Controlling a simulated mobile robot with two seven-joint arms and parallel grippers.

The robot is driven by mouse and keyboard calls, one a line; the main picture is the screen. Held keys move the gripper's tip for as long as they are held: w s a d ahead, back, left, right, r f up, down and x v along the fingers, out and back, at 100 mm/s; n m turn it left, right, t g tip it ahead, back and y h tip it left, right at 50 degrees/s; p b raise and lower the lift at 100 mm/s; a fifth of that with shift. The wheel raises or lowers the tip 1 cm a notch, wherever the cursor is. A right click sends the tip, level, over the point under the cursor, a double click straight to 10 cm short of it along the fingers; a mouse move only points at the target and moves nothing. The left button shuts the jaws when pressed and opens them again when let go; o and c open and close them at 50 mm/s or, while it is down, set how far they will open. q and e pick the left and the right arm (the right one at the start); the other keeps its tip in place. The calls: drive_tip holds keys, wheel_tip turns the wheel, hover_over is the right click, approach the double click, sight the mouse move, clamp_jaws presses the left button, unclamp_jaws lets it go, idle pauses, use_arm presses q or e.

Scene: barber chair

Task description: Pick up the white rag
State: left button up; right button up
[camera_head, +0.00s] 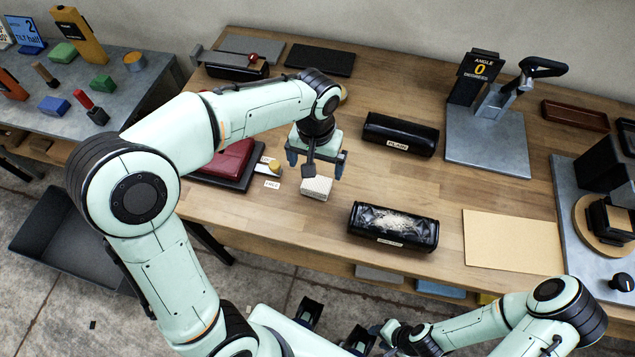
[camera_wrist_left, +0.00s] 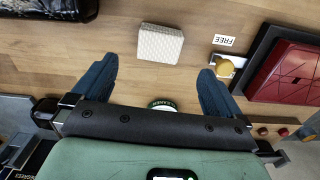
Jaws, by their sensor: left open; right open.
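The white rag (camera_head: 317,187) is a small, pale, textured block-like bundle on the wooden bench. It also shows in the left wrist view (camera_wrist_left: 159,43), top centre, a little beyond the fingertips and between their lines. My left gripper (camera_head: 317,166) hangs just behind and above the rag in the head view. Its blue fingers are spread wide and nothing is between them in the left wrist view (camera_wrist_left: 160,72). My right gripper (camera_head: 370,336) is low at the bottom of the head view, in front of the bench, open and partly cut off.
A red case on a dark tray (camera_head: 228,165) and a small yellow-knobbed piece (camera_head: 273,167) lie left of the rag. Black rolls (camera_head: 400,135) (camera_head: 393,227) lie to its right. An angle jig (camera_head: 487,140) stands farther right. Bare wood surrounds the rag's front.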

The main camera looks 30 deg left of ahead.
sight(317, 180)
use_arm(q)
drive_tip(key=f, duration=0.5)
drive_tip(key=w+f, duration=0.1)
drive_tip(key=f, duration=0.2)
drive_tip(key=shift+a, duration=0.1)
drive_tip(key=c, duration=1.1)
